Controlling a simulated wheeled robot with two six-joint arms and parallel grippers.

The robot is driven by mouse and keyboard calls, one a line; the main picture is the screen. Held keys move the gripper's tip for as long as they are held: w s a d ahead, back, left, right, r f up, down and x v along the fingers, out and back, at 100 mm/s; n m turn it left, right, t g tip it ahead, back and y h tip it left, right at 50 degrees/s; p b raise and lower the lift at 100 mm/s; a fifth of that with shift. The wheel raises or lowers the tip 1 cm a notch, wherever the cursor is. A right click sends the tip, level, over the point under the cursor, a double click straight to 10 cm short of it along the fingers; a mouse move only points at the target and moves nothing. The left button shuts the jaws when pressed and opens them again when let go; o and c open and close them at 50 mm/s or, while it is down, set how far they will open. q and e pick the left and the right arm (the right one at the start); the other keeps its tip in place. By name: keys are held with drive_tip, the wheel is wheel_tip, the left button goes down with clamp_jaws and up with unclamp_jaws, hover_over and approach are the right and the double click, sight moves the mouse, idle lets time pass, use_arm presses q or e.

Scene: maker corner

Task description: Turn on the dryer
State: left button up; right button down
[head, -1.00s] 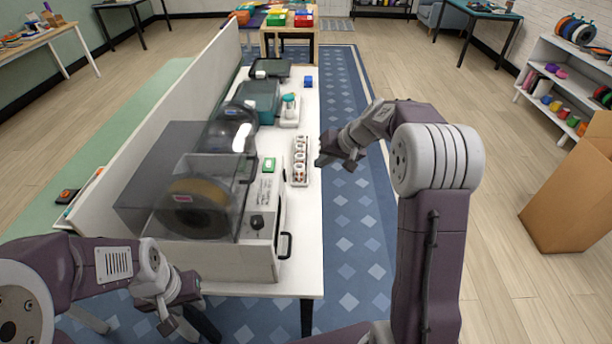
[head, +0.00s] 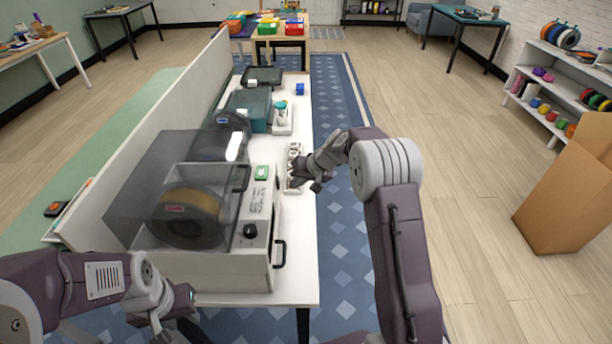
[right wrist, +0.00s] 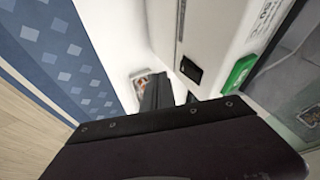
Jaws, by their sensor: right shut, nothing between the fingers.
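The dryer (head: 215,268) is a white box on the bench with a smoky clear cover and a dark spool inside. In the right wrist view, a small black switch (right wrist: 190,69) sits on a white face beside the green panel (right wrist: 239,73). My right gripper (head: 298,183) is shut and empty, just right of the dryer's far end; its dark fingers (right wrist: 153,94) show close to that face, apparently not touching the switch. My left gripper (head: 188,300) hangs low before the dryer; its fingers are unclear.
A white tray of small parts (head: 293,150) lies by my right gripper. Another spool unit, a teal box (head: 250,108) and a dark tray stand further back. A low white partition (head: 180,95) borders the bench's left.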

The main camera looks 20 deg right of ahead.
sight(278, 183)
drive_tip(key=a, duration=0.3)
drive_tip(key=shift+w, duration=0.4)
drive_tip(key=shift+a+f, duration=0.15)
drive_tip(key=shift+a, duration=0.05)
